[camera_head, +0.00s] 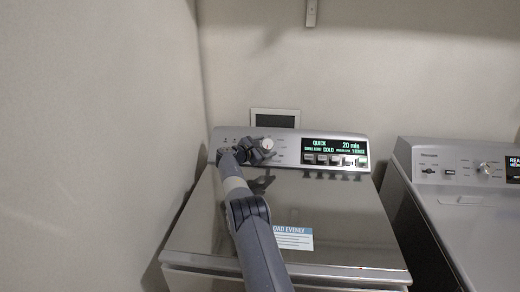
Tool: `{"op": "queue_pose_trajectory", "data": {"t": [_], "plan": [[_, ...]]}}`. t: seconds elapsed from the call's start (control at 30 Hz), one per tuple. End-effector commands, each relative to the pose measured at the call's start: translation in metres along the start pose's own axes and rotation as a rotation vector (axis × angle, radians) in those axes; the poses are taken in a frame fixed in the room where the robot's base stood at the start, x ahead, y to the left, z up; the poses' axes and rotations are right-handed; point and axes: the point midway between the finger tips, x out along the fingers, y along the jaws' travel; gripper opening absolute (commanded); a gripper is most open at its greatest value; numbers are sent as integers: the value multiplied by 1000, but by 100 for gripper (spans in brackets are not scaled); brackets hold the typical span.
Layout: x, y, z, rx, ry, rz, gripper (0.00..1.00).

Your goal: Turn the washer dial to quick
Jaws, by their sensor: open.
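The washer (345,215) stands in the middle with its lid closed. Its control panel (292,139) runs along the back. The round white dial (267,144) is on the left part of the panel. The lit display (335,149) to the right of the dial reads QUICK, 20 min, COLD and 1 RINSE. My gripper (259,151) is open at the dial, with its dark fingers close to the dial's left and lower side. I cannot tell whether they touch it. My gripper and wrist hide part of the panel left of the dial.
A row of buttons (334,160) sits under the display. A second machine (480,215) with its own knob stands to the right, past a narrow gap. A wall (90,140) is close on the left. A label (294,238) lies on the lid's front.

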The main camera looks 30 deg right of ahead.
Motion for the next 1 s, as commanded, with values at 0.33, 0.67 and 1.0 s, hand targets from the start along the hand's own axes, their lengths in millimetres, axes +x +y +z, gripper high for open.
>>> {"op": "queue_pose_trajectory", "data": {"t": [0.33,0.67,1.0], "plan": [[-24,0,-1,-1,1,1,70],[-73,0,-1,-1,1,2,70],[-106,0,0,0,-1,1,70]]}}
